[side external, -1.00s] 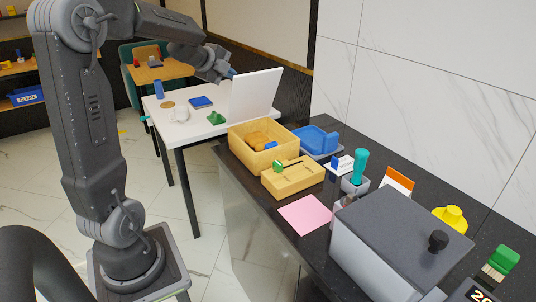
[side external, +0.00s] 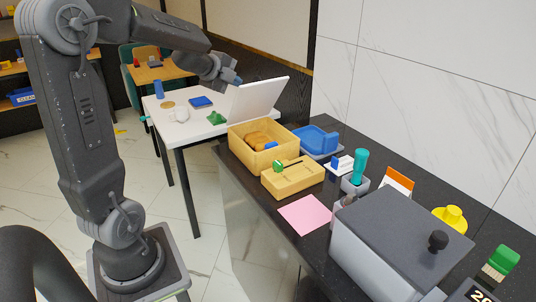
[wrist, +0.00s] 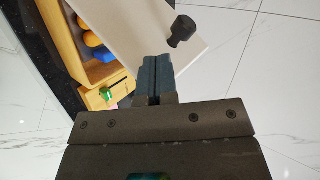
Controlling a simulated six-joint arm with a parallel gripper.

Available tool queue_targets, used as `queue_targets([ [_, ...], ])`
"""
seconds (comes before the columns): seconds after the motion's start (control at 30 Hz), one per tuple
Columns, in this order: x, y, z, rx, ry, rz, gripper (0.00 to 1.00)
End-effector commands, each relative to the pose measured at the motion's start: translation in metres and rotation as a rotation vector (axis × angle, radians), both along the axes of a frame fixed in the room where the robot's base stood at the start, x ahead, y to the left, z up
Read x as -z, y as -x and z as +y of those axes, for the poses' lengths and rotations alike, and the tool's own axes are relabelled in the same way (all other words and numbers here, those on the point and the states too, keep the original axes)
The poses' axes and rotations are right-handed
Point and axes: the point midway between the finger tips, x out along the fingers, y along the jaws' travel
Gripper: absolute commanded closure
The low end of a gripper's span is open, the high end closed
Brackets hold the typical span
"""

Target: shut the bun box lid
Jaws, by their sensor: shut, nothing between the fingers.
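The bun box (side external: 250,153) is a yellow wooden box on the dark counter. Brown buns (side external: 258,140) and a blue item (side external: 271,145) lie inside. Its white lid (side external: 262,99) stands raised from the far edge, leaning partly over the box. In the wrist view the lid (wrist: 135,25) crosses the top with a dark knob (wrist: 181,31) on its outer face. My gripper (side external: 237,81) is shut and empty at the lid's outer side by its upper left corner. In the wrist view the fingertips (wrist: 155,62) overlap the lid; contact looks likely but is not certain.
A wooden block (side external: 292,181) with a green knob stands before the box. A blue tray (side external: 316,142) sits to its right. Farther right are a teal-handled tool (side external: 359,165) and a grey bin (side external: 385,245). A pink sheet (side external: 305,214) lies flat on the counter.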

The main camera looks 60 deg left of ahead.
Motion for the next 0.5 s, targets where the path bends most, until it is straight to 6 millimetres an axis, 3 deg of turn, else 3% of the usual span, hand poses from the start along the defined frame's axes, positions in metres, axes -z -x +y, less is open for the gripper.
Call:
queue_targets([
  [0.27, 0.015, 0.0, -0.025, 0.003, 0.001, 0.002, 1.0],
  [0.5, 0.016, 0.0, -0.027, 0.001, 0.001, 0.0, 1.0],
])
